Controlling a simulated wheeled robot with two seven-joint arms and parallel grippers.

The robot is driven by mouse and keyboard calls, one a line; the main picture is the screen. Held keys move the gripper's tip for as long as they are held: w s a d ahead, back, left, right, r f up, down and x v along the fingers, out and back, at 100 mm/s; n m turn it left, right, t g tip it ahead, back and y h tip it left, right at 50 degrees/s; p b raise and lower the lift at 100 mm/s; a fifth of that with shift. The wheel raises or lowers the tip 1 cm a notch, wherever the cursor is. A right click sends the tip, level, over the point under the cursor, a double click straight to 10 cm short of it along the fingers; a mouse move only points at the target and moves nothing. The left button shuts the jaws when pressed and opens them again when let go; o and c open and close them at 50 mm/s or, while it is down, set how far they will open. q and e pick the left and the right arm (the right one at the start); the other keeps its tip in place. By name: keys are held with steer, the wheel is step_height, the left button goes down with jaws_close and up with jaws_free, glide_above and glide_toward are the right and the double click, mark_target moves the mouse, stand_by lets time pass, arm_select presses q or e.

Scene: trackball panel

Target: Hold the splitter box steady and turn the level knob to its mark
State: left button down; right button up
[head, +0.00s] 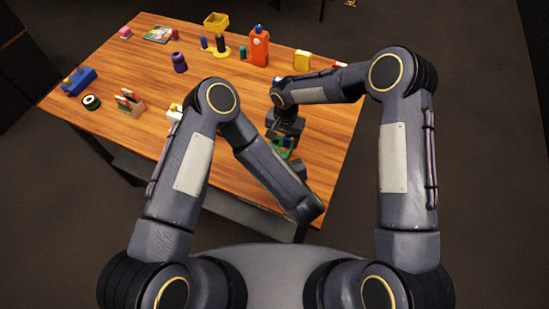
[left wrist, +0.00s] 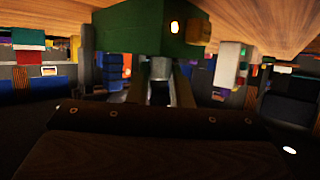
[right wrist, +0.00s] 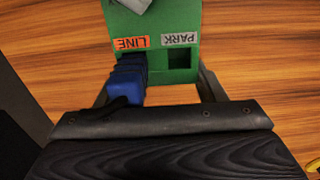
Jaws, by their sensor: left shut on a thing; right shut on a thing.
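The splitter box (head: 283,142) is green and sits near the table's right front edge, partly hidden by my arms. In the right wrist view the box (right wrist: 158,20) carries LINE and PARK labels over two sockets; a blue plug (right wrist: 127,80) is in LINE. In the left wrist view my left gripper (left wrist: 160,88) is shut on a grey knob-like part (left wrist: 160,68) beside the green box (left wrist: 187,38), which shows a small orange light. The knob's mark is not visible.
The wooden table (head: 130,70) holds an orange bottle (head: 259,48), a yellow container (head: 302,61), a purple item (head: 179,63), a blue block (head: 78,80) and a black roll (head: 91,102). These stand away from my grippers. The middle of the table is mostly clear.

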stand_by(0.4)
arm_select(q)
steer(key=c, duration=1.3)
jaws_free()
steer(key=v, duration=0.7)
steer(key=shift+s+r, duration=0.15)
